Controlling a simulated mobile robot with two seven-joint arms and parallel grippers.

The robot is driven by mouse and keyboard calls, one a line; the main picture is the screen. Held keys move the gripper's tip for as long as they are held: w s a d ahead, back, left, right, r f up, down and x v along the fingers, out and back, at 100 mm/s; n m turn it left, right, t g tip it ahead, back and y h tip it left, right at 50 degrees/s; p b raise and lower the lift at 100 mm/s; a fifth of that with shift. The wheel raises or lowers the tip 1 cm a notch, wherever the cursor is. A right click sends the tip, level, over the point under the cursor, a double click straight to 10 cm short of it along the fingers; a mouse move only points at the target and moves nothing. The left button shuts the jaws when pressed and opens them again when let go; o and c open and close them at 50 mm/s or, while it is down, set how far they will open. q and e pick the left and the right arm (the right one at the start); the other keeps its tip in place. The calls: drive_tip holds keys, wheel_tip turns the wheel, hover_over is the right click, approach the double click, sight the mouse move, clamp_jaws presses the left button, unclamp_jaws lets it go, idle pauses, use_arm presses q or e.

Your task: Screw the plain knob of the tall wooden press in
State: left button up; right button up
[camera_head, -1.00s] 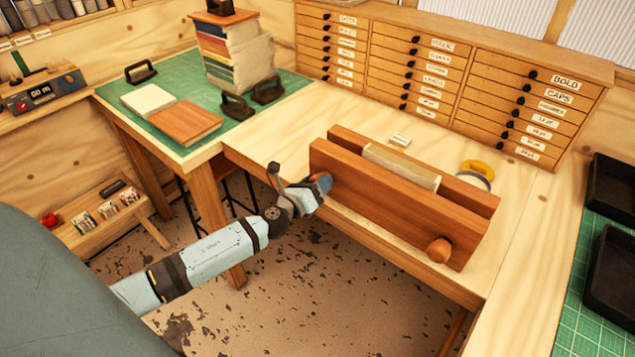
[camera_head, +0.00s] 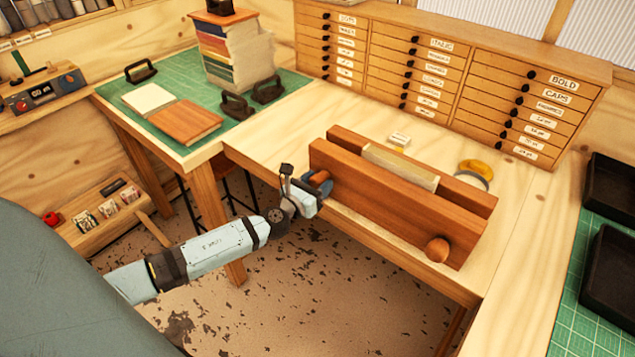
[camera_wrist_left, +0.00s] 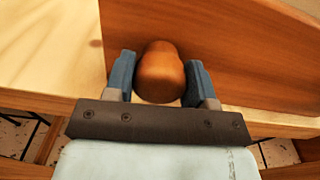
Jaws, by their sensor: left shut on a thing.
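The tall wooden press (camera_head: 385,205) stands on the wooden bench, two upright boards with a pale block (camera_head: 400,167) clamped between them. Its left knob is mostly hidden by my gripper in the head view. In the left wrist view this plain round wooden knob (camera_wrist_left: 160,72) sits between the fingers, against the front board. My left gripper (camera_head: 318,186) is shut on that knob, with blue fingertips (camera_wrist_left: 160,78) on either side of it. A second wooden knob (camera_head: 437,249) shows at the right end of the front board. My right gripper is not in view.
A yellow-topped round thing (camera_head: 474,172) and a small pale block (camera_head: 400,139) lie behind the press. Labelled drawers (camera_head: 435,75) line the back. Books and a stack stand on the green mat (camera_head: 120,105) at left. Black trays (camera_head: 610,270) lie at right.

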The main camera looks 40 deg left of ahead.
use_arm(q)
drive_tip(key=shift+f, duration=0.2)
drive_tip(key=o, duration=0.9)
drive_tip(key=shift+s+r, duration=0.1)
drive_tip(key=shift+r, duration=0.05)
drive_tip(key=s+b, duration=0.1)
drive_tip(key=s, duration=0.3)
drive_tip(key=s+b, duration=0.1)
drive_tip(key=s, duration=0.4)
drive_tip(key=s+b, duration=0.1)
drive_tip(key=s, duration=0.3)
drive_tip(key=shift+s+a, duration=0.4)
